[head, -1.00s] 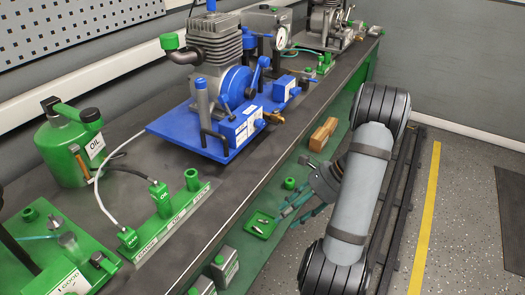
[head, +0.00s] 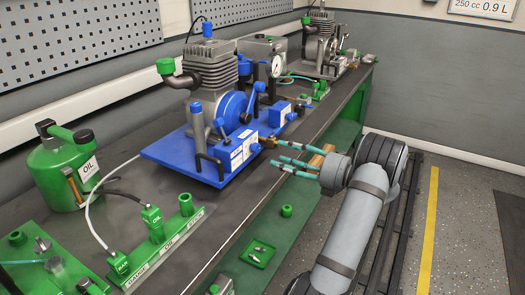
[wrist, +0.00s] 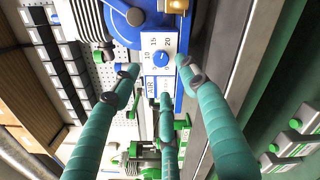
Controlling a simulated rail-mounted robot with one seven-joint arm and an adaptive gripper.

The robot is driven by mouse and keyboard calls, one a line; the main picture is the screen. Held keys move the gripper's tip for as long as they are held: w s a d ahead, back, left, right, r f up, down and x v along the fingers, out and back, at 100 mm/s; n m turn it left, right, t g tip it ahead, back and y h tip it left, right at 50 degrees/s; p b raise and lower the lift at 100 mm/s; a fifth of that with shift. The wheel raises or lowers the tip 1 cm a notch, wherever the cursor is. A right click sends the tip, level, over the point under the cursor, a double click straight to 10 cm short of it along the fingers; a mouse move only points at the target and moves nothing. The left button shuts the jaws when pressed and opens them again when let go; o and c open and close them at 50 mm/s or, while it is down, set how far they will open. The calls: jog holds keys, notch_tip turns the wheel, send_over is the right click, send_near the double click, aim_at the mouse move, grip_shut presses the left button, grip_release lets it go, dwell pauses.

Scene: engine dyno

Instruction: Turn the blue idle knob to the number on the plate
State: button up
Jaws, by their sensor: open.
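The blue idle knob (wrist: 161,58) shows in the wrist view on a white dial face (wrist: 158,42) with numbers such as 10, 15 and 20. The knob has a pale pointer mark, too small to read exactly. A small white plate (wrist: 151,90) sits beside the dial; its writing is not legible. My gripper (wrist: 159,76) has teal fingers spread open, with the knob showing between and beyond their tips. In the head view, my gripper (head: 275,153) is at the front of the blue engine stand (head: 177,155), empty; the knob cannot be made out there.
A wall sign (head: 482,8) reads "250 cc 0.9 L". The aisle floor is clear.

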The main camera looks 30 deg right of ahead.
aim_at(258, 149)
jog(key=x, duration=0.7)
jog(key=shift+w+a, duration=0.2)
jog(key=shift+w, duration=0.05)
jog(key=shift+c, duration=0.7)
grip_shut()
